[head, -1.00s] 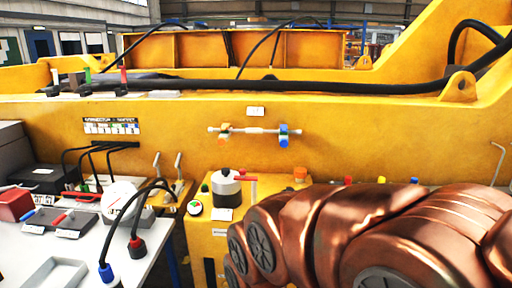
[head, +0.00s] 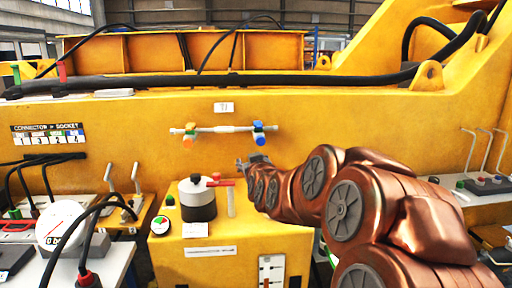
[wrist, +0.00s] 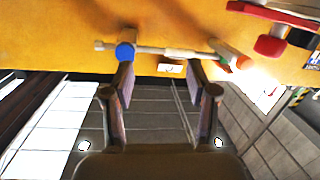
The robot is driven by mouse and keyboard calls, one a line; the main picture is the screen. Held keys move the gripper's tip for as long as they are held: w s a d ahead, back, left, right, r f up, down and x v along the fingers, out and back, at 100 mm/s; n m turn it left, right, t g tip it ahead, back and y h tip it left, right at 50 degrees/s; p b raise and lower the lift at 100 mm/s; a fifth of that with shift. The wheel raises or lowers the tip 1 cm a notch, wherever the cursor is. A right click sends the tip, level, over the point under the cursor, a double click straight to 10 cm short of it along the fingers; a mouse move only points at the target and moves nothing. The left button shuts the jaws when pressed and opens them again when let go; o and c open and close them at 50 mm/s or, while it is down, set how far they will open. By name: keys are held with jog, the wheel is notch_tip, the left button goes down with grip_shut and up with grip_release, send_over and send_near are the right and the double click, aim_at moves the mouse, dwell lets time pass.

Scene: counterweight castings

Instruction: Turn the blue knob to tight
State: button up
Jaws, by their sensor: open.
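The blue knob (head: 259,139) sits at the right end of a thin pale rod (head: 226,129) on the yellow wall in the head view. In the wrist view the blue knob (wrist: 125,51) is at upper left, just beyond the left fingertip. My gripper (head: 250,163) is small in the head view, just below the blue knob. In the wrist view my gripper (wrist: 161,80) has its two fingers wide apart with nothing between them. I cannot tell whether the left finger touches the knob.
An orange knob (head: 188,141) with a green part is at the rod's left end. A white tag (head: 223,108) is above the rod. Below stands a white and black pot-shaped device (head: 197,203) with a red handle, on a yellow cabinet. A black cable (head: 200,84) runs above.

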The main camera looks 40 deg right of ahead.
aim_at(261, 141)
jog(key=shift+w+d+r+m+h+p, duration=0.15)
jog(key=shift+w+d+r+h, duration=0.25)
jog(key=shift+w+d, duration=0.9)
jog(key=shift+w+d+r+m+h+p, duration=0.15)
jog(key=shift+w+d+r+h, duration=0.35)
jog(key=shift+d, duration=1.35)
jog(key=shift+w+d+r+m+h+p, duration=0.1)
jog(key=shift+w+d+r+h+p, duration=0.15)
jog(key=shift+w+d, duration=1.1)
jog(key=shift+s+d, duration=0.25)
jog(key=shift+s, duration=0.05)
grip_shut()
